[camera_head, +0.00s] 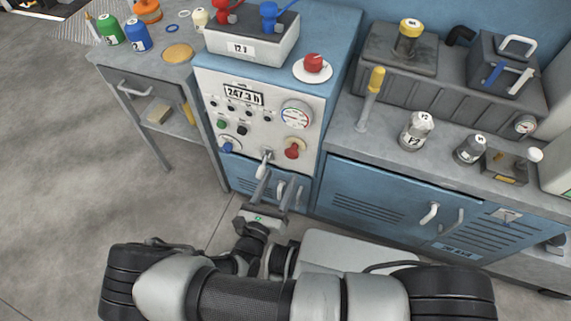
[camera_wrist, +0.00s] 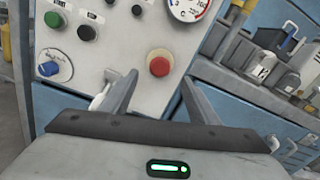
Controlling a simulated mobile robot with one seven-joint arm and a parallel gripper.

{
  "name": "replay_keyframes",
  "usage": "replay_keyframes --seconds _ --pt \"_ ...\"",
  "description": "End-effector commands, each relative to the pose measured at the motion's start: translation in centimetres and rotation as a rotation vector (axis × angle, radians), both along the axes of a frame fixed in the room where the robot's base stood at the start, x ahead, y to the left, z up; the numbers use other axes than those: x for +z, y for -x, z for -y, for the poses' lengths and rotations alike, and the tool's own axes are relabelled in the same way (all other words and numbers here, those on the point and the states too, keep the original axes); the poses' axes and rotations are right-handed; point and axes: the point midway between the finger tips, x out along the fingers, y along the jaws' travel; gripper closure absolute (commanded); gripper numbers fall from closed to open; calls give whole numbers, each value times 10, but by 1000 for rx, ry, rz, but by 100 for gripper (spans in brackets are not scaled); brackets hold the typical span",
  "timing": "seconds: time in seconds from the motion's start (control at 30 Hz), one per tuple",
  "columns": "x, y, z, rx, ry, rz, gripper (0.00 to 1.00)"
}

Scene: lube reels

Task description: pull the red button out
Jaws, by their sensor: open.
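The red button (camera_head: 291,152) is a round red knob on the lower right of the pale control panel (camera_head: 222,106). It also shows in the wrist view as a red button (camera_wrist: 159,66) with a tan collar, lying between and beyond the fingertips. My gripper (camera_head: 275,184) is in front of the panel, a little below and left of the button in the head view. In the wrist view my gripper (camera_wrist: 158,84) has its two fingers spread apart with nothing between them. The fingers look clear of the button, though the exact gap is hard to tell.
A white lever (camera_head: 266,158) stands left of the button, close to one finger. A blue knob (camera_head: 228,146), a green button (camera_head: 222,124) and a gauge (camera_head: 296,115) share the panel. Another red knob (camera_head: 313,63) sits on top. Blue cabinets (camera_head: 380,195) stand right.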

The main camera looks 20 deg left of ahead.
Motion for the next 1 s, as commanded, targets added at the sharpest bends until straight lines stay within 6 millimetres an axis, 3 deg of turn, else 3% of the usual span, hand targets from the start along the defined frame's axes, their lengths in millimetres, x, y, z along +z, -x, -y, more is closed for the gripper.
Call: replay_keyframes --seconds 0.2,0.4,0.6,1.0 --pt "0 53 -5 3 -1 -2 45" --pt "0 83 -7 1 -1 0 45" --pt "0 94 -7 -1 -1 1 45" --pt "0 94 -7 -1 0 0 45"
